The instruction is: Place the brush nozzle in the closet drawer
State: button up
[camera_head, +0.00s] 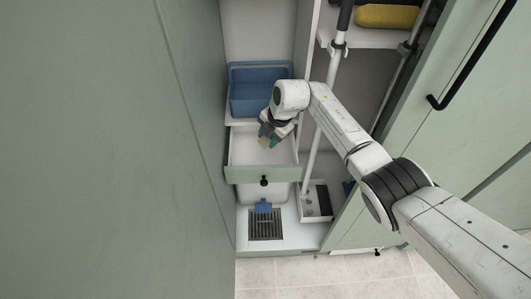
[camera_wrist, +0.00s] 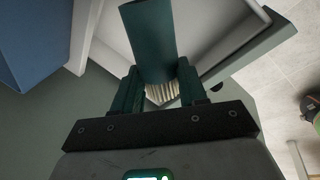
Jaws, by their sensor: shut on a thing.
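My gripper (camera_head: 268,134) is over the open closet drawer (camera_head: 262,174), which has a pale green front and a black knob. In the wrist view its two dark fingers (camera_wrist: 160,86) are shut on the brush nozzle (camera_wrist: 148,40), a dark teal tube with pale bristles showing between the fingers. The white drawer interior (camera_wrist: 222,30) lies beyond the nozzle in the wrist view. I cannot tell whether the nozzle touches the drawer bottom.
A blue bin (camera_head: 258,90) stands on the shelf behind the drawer. A white upright pole (camera_head: 324,105) stands right of it. Below are a floor grate (camera_head: 265,224) and a white tray (camera_head: 316,206). A green panel (camera_head: 110,150) fills the left side.

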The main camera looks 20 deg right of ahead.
jog(key=shift+f+b, duration=4.8)
jog(key=shift+b, duration=0.7)
jog(key=shift+f, duration=0.2)
jog(key=o, duration=1)
jog(key=shift+o, duration=0.2)
